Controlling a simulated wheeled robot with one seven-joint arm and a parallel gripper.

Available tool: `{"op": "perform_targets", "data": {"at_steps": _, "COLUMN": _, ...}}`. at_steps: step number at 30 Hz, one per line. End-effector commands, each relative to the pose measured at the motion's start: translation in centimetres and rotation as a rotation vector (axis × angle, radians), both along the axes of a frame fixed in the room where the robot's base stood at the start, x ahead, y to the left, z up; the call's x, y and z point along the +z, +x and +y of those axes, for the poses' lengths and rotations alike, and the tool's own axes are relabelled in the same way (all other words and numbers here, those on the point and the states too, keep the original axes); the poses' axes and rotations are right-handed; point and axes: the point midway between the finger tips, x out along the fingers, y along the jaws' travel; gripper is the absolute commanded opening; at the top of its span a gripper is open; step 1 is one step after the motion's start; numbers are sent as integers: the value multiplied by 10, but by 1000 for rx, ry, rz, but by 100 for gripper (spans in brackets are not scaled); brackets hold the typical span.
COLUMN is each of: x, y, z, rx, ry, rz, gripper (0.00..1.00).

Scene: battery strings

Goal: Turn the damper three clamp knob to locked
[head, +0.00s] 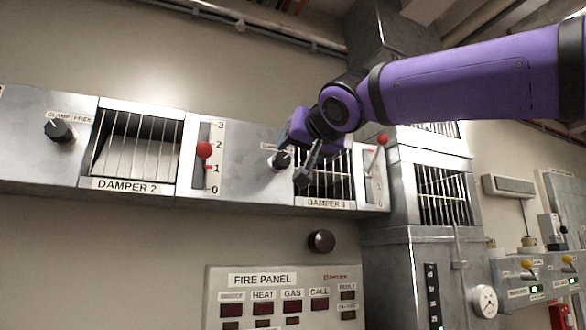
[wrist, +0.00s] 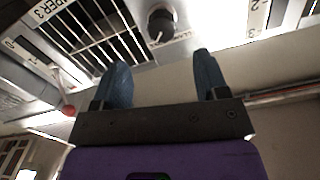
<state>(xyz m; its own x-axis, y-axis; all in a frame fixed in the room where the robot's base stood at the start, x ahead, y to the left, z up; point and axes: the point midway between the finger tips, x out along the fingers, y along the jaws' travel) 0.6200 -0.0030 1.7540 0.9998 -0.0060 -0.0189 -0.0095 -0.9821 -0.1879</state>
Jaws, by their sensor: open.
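The damper three clamp knob (head: 281,160) is dark and round, on the grey duct panel just left of the damper three grille (head: 326,186). In the wrist view the knob (wrist: 160,24) shows beyond the two blue fingertips, roughly centred between them.
A red-balled lever (head: 383,140) stands right of the grille; another red-balled lever (head: 204,150) is to the left by damper two. The damper two clamp knob (head: 59,130) is at far left. A fire panel (head: 262,281) is below. Open air lies in front of the duct.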

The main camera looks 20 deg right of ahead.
Motion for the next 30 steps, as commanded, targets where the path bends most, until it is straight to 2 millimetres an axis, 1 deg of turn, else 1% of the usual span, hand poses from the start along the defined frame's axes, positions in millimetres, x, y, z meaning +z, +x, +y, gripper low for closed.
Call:
{"op": "perform_targets", "data": {"at_steps": 1, "x": 6, "y": 1, "z": 2, "rx": 5, "ry": 5, "rz": -14, "gripper": 67}}
{"op": "perform_targets", "data": {"at_steps": 3, "x": 9, "y": 4, "z": 3, "rx": 8, "ry": 9, "rz": -22, "gripper": 67}}
{"op": "perform_targets", "data": {"at_steps": 5, "x": 9, "y": 9, "z": 3, "rx": 8, "ry": 9, "rz": -21, "gripper": 67}}
{"op": "perform_targets", "data": {"at_steps": 8, "x": 8, "y": 22, "z": 3, "rx": 7, "ry": 7, "rz": -19, "gripper": 67}}
{"op": "perform_targets", "data": {"at_steps": 15, "x": 7, "y": 65, "z": 3, "rx": 7, "ry": 7, "rz": -17, "gripper": 67}}
{"op": "perform_targets", "data": {"at_steps": 21, "x": 7, "y": 93, "z": 3, "rx": 8, "ry": 7, "rz": -18, "gripper": 67}}
{"op": "perform_targets", "data": {"at_steps": 25, "x": 8, "y": 104, "z": 3, "rx": 6, "ry": 8, "rz": -19, "gripper": 67}}
{"op": "perform_targets", "data": {"at_steps": 30, "x": 7, "y": 109, "z": 3, "rx": 6, "ry": 7, "rz": -19, "gripper": 67}}
